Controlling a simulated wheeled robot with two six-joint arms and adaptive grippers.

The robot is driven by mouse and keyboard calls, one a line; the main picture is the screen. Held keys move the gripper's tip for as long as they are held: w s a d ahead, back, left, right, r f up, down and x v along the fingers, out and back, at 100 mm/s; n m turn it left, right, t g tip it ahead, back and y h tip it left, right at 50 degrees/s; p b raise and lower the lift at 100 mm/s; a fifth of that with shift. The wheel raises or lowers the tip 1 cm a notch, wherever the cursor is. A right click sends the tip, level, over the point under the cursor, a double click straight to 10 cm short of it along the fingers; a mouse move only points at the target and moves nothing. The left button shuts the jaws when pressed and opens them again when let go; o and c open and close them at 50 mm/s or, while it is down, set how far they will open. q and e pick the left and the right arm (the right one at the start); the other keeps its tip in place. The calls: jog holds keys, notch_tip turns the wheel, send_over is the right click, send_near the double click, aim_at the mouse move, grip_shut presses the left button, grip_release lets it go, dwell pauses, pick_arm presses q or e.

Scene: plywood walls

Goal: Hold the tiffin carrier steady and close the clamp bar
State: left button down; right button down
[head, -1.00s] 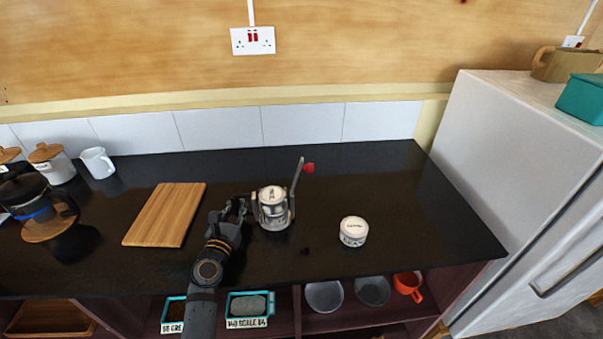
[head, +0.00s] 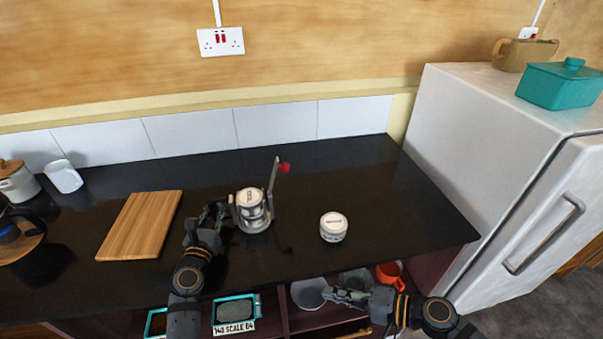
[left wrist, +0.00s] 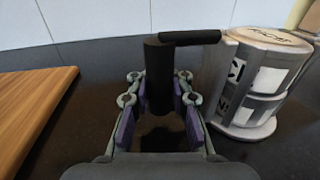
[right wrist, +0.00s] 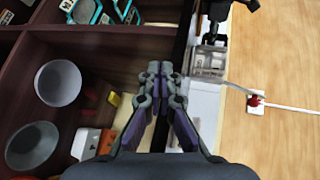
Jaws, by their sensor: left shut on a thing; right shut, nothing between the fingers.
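The tiffin carrier (head: 252,212) stands upright on the black counter, a silver stacked can with a pale lid. Its clamp bar (head: 272,178) stands raised on the right side and ends in a red knob (head: 284,167). In the left wrist view the carrier (left wrist: 258,85) is right of the fingers. My left gripper (head: 212,212) is shut on the carrier's black side handle (left wrist: 160,75), which stands between its fingers. My right gripper (head: 332,294) is shut and empty, low at the counter's front edge, apart from the carrier. Its closed fingertips show in the right wrist view (right wrist: 160,72).
A white lidded tub (head: 334,228) stands right of the carrier. A wooden board (head: 140,226) lies left of it. Below the counter are shelves with bowls (right wrist: 58,83) and an orange mug (head: 391,275). A fridge (head: 480,130) stands at the right. The counter behind the carrier is clear.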

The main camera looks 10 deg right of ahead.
jog(key=w+d+r+m+t, duration=0.2)
jog(key=w+d+r+t, duration=0.1)
jog(key=w+r, duration=0.4)
jog(key=w+d+r+m+t, duration=0.2)
jog(key=w+d+r+t, duration=0.1)
jog(key=w+r, duration=0.5)
jog(key=shift+d+r+t+y, duration=0.3)
jog(key=shift+d+r, duration=0.25)
jog(key=shift+r, duration=0.35)
jog(key=s+a+x, duration=0.2)
jog(key=x, duration=1)
jog(key=shift+w+a+r, duration=0.2)
jog(key=shift+w+a, duration=0.1)
jog(key=shift+a, duration=0.05)
